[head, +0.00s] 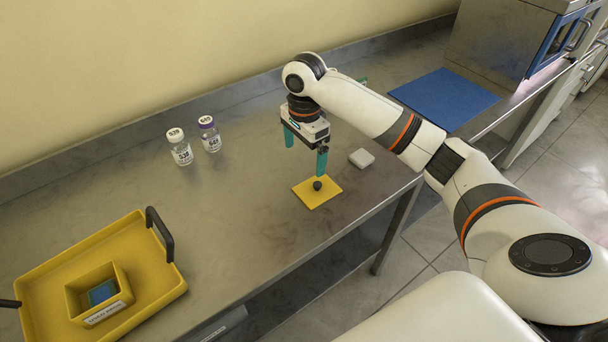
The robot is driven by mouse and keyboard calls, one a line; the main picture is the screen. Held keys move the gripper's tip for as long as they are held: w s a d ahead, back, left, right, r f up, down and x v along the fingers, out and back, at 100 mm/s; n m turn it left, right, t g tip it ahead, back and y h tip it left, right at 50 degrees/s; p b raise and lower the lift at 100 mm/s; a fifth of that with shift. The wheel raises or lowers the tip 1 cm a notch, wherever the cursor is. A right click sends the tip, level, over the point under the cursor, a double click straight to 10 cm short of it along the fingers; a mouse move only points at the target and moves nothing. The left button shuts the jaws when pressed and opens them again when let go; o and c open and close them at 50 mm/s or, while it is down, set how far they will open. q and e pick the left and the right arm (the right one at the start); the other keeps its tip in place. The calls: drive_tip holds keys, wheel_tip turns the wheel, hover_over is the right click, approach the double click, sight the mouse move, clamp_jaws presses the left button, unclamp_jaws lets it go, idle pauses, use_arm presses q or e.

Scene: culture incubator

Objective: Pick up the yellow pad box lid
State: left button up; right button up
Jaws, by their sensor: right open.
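The yellow pad box lid (326,195) is a flat yellow square with a dark round knob (317,185) on top. It lies on the steel bench, near the front edge. My right gripper (306,161) points down with its two teal fingers spread apart and empty. It is above and slightly behind the lid, with one fingertip close to the lid's far side in the picture. The open yellow pad box (124,287) stands in the yellow tray at the lower left, with something blue inside. My left gripper is not in view.
The yellow tray (40,272) has dark handles. Two capped vials (181,152) (211,138) stand at the back left. A small white block (361,158) lies right of the lid. A blue mat (445,98) and a steel incubator (505,40) are at the right. The bench middle is clear.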

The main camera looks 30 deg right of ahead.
hover_over(309, 194)
drive_tip(key=f, duration=0.5)
drive_tip(key=shift+w+a+f+p, duration=0.1)
drive_tip(key=shift+w+f+p, duration=0.05)
drive_tip(key=shift+w+p, duration=0.15)
drive_tip(key=shift+w+f, duration=0.1)
drive_tip(key=shift+f, duration=0.25)
drive_tip(key=f, duration=0.2)
drive_tip(key=s+f+p, duration=0.1)
drive_tip(key=f, duration=0.1)
drive_tip(key=shift+w+d+f, duration=0.1)
drive_tip(key=shift+d+f, duration=0.1)
drive_tip(key=shift+f, duration=0.4)
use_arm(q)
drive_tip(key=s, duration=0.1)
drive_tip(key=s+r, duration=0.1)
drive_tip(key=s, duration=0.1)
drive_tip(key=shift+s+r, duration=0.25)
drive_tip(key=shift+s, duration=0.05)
use_arm(e)
drive_tip(key=c, duration=1)
